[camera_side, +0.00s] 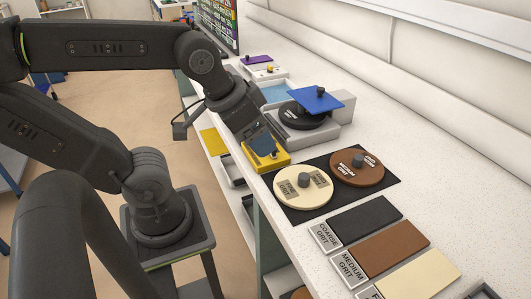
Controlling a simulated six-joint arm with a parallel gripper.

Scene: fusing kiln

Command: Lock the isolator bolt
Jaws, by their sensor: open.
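My gripper (257,136) points down over a small yellow box (280,163) at the worktop's front edge. Its fingers are largely hidden behind the wrist, and it is open. A dark panel shows on top of the yellow box, just below my gripper. I cannot tell whether the fingers touch the box. The isolator bolt itself is too small or too hidden to make out, so its position cannot be read.
Behind the box stands a grey machine (318,134) with a dark disc and blue plate (316,99). To the right, a cream disc (302,190) and brown disc (357,170) lie on a black mat (285,208). Labelled grit slabs (365,216) lie nearer.

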